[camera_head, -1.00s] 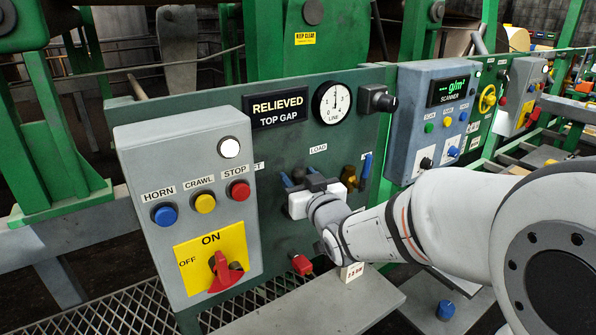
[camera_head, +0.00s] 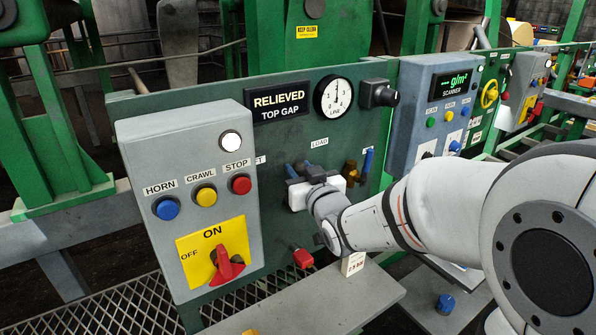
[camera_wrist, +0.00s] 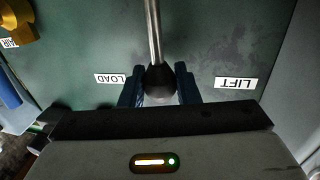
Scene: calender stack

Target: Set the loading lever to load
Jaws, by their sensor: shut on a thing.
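The loading lever (camera_wrist: 154,35) is a metal rod with a black ball knob (camera_wrist: 161,82) in the wrist view. My gripper (camera_wrist: 160,90) is shut on the knob, one blue finger on each side. The knob stands between the LOAD label (camera_wrist: 113,79) and the LIFT label (camera_wrist: 236,83), nearer LOAD. In the head view my gripper (camera_head: 299,169) is at the green panel, below the LOAD label (camera_head: 319,142); it mostly hides the lever. The sign (camera_head: 278,107) reads RELIEVED, TOP GAP.
A grey control box (camera_head: 190,200) with a red switch stands left of my gripper. A red knob (camera_head: 303,258) is below it. A brass fitting with a blue handle (camera_head: 366,162) is close on the right. A round gauge (camera_head: 333,96) is above. A grey shelf (camera_head: 320,300) lies below.

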